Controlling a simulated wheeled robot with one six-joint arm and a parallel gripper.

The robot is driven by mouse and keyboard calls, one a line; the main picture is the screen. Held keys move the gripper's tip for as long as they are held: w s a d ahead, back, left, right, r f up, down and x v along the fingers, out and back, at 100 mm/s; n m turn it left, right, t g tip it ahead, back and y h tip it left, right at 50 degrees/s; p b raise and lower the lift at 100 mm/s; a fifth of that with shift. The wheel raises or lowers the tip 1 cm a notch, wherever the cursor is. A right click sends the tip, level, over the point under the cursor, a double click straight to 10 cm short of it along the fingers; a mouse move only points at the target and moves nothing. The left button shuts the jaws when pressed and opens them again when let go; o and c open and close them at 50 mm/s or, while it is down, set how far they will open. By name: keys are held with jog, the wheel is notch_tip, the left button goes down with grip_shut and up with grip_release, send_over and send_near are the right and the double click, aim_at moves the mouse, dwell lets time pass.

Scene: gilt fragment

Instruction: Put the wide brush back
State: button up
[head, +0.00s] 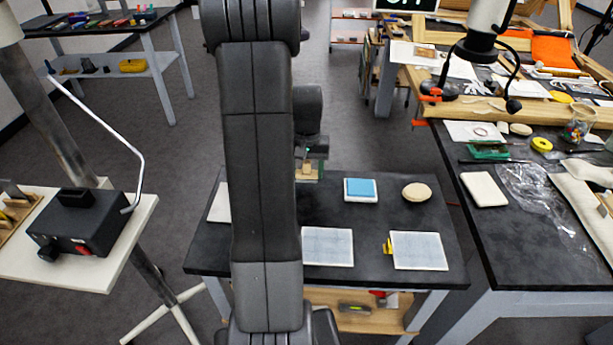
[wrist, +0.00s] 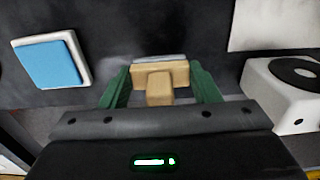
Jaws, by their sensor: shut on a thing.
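The wide brush (wrist: 160,72) has a tan wooden body and stub handle, with a thin grey edge along its far side. It sits between the green fingers of my gripper (wrist: 160,84) in the wrist view, and the fingers are shut on it. In the head view my gripper (head: 309,168) is at the back edge of the dark table (head: 375,205), and a tan bit of the brush (head: 306,174) shows there. My arm hides part of the table. I cannot tell whether the brush touches the tabletop.
A white block with a black ring (wrist: 289,88) is close beside my gripper. Bare tabletop lies between them.

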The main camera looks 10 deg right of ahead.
aim_at(307, 173)
jog(key=shift+f, duration=1.4)
jog(key=shift+f, duration=0.1)
jog(key=shift+f, duration=0.15)
jog(key=o, duration=0.9)
jog(key=shift+r, duration=0.2)
notch_tip(307, 173, up, 12)
jog(key=shift+r, duration=0.1)
